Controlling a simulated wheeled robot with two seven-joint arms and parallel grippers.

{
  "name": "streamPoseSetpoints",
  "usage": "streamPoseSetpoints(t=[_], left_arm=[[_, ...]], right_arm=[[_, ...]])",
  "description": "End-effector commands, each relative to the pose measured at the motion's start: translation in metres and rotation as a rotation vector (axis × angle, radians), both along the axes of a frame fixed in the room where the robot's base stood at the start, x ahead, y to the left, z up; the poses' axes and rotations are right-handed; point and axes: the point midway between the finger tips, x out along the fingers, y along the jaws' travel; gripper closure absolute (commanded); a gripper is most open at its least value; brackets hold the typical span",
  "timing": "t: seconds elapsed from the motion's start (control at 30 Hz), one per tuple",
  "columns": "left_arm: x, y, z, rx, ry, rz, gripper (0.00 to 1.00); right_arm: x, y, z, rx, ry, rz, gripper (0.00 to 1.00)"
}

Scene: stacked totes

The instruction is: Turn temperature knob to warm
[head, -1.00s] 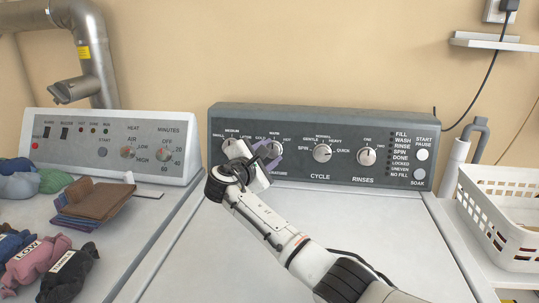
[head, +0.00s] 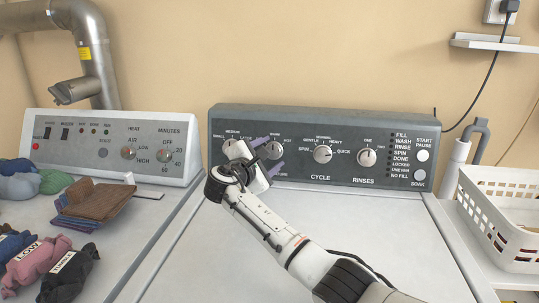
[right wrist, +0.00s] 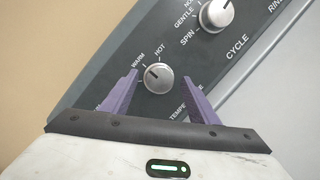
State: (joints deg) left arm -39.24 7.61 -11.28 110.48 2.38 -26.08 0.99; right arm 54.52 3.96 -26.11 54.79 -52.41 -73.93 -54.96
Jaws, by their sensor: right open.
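The temperature knob (head: 274,150) is a round silver dial on the dark washer panel, second from the left. In the right wrist view the knob (right wrist: 158,78) has a dark pointer mark aimed up and left, toward the WARM label (right wrist: 138,61). The HOT label (right wrist: 160,50) is just to the right of WARM. The COLD label is hidden there behind a finger. My right gripper (head: 273,155) is open, its purple fingers spread on either side of the knob with a visible gap on both sides. My left gripper is not in view.
The load-size knob (head: 229,148) is close on the left, partly behind my gripper. The cycle knob (head: 322,154) and rinses knob (head: 367,157) are to the right. A dryer panel (head: 110,145) stands left, and a white basket (head: 500,215) right. The washer top is clear.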

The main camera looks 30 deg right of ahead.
Motion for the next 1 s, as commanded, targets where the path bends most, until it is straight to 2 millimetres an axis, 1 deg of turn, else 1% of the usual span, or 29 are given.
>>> streamPoseSetpoints(t=[0.17, 0.3, 0.5, 0.6, 0.7, 1.0], left_arm=[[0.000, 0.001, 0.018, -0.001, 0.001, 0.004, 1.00], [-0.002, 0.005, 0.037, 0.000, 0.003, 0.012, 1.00], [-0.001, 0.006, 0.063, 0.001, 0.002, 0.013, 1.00], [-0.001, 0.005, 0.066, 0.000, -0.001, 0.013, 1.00], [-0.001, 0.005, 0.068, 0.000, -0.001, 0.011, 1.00], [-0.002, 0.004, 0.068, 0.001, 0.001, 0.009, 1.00]], right_arm=[[-0.009, 0.013, 0.007, 0.000, 0.002, 0.003, 0.45], [-0.025, 0.033, 0.012, 0.002, 0.004, 0.004, 0.45], [-0.047, 0.060, 0.017, 0.002, 0.003, 0.003, 0.45], [-0.055, 0.071, 0.015, 0.003, 0.002, 0.003, 0.45], [-0.061, 0.077, 0.015, 0.002, 0.002, 0.000, 0.45], [-0.063, 0.080, 0.014, 0.001, 0.002, 0.000, 0.45]])
